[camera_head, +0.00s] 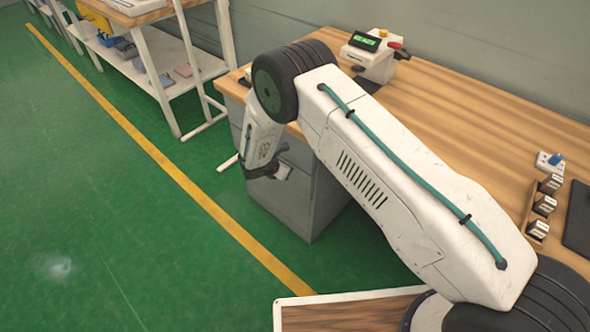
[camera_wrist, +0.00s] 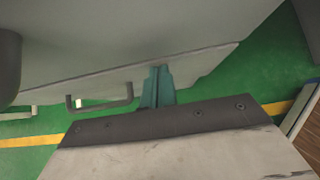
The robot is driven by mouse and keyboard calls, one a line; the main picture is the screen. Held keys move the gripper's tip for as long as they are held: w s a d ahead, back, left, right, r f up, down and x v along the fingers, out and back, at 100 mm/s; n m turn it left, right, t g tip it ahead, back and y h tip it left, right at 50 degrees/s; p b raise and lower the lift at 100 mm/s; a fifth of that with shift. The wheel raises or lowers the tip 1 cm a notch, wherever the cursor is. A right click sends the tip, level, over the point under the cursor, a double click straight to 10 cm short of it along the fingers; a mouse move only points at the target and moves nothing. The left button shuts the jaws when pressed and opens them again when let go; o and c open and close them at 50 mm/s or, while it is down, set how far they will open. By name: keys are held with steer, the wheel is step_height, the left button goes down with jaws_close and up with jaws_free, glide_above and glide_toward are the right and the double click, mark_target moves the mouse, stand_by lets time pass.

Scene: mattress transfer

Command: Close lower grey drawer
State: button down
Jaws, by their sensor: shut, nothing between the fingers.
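The grey drawer unit (camera_head: 310,205) stands under the wooden workbench in the head view. My gripper (camera_head: 280,172) hangs low at its left side, partly in front of it. In the wrist view a large grey panel of the unit (camera_wrist: 130,35) fills the top, with a dark bar handle (camera_wrist: 100,102) low at left. My gripper's teal fingers (camera_wrist: 157,85) are together and empty, right of that handle and close to the panel's lower edge. I cannot tell whether they touch it. My arm hides much of the unit in the head view; how far the lower drawer stands out is unclear.
The workbench (camera_head: 450,115) carries a device with a green display (camera_head: 370,50) and several small blocks at right. A white shelf rack (camera_head: 150,75) stands at upper left. Green floor (camera_head: 110,210) with a yellow line (camera_head: 180,178) is clear at left.

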steer(key=shift+w+d, duration=0.2)
steer(key=shift+w+d, duration=0.1)
steer(key=shift+d, duration=0.05)
